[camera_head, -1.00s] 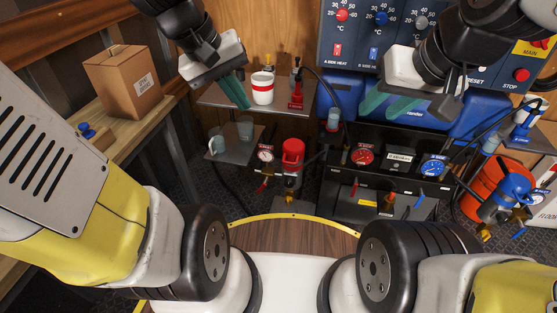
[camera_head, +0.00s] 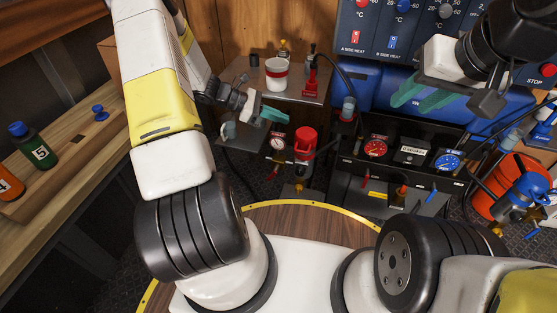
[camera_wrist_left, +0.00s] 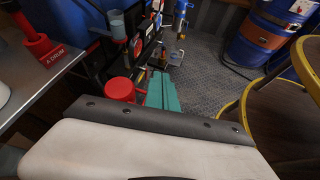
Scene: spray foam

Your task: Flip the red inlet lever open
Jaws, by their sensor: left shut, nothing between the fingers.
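The red pump (camera_head: 304,145) stands in the middle of the head view, with a round white-faced gauge (camera_head: 277,143) on its left. A small red lever (camera_head: 273,173) shows below the gauge, too small to tell how far it is turned. My left gripper (camera_head: 274,115) is shut and empty, above and left of the pump, with its fingers pointing right. In the left wrist view, its teal fingers (camera_wrist_left: 162,93) lie together, just right of the red pump top (camera_wrist_left: 120,89); the lever cannot be made out there. My right gripper (camera_head: 421,98) is open and empty, by the blue machine.
A shelf (camera_head: 255,75) with a red-banded white cup (camera_head: 277,74) is behind my left gripper. A grey cup (camera_head: 229,130) sits by its wrist. A black panel with a red gauge (camera_head: 375,148) and blue gauge (camera_head: 448,160) is right of the pump. A blue pump (camera_head: 530,190) stands further right.

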